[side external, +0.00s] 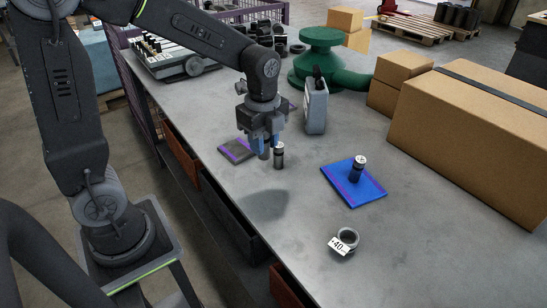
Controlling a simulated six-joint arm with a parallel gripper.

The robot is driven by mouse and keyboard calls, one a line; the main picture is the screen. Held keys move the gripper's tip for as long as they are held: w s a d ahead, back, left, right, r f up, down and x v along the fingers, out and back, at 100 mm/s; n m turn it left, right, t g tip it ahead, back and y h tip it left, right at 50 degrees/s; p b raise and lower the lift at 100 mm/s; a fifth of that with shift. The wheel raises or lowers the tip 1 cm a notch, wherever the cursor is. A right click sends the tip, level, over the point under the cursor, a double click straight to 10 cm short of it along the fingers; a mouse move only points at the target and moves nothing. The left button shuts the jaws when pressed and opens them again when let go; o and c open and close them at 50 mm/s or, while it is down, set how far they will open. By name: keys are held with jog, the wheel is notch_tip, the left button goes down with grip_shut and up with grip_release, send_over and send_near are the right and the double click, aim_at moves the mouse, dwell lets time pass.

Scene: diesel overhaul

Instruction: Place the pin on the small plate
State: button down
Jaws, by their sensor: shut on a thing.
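The small plate (237,151) is dark grey with a purple stripe and lies flat on the bench, just left of and behind my gripper. The held pin is to the right of this plate, not over it.
A ring (348,238) with a "+40" label lies on the front of the grey bench (300,218). A grey canister-like part (316,107) stands behind my gripper. A green flanged pipe (320,68) and cardboard boxes (470,130) fill the back and right. The bench's middle is clear.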

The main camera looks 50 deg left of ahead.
jog(key=s+a+r, duration=0.1)
jog(key=s+a, duration=0.3)
jog(key=a, duration=0.8)
jog(key=s+a+r, duration=0.1)
jog(key=s+a, duration=0.2)
jog(key=a, duration=0.9)
send_over(237, 148)
jog(key=shift+n, duration=0.4)
notch_tip(237, 148, down, 7)
jog(key=shift+s, duration=0.1)
jog(key=shift+f, duration=2.05)
jog(key=shift+f, duration=0.1)
jog(key=c, duration=0.8)
grip_release()
jog(key=shift+c, duration=0.2)
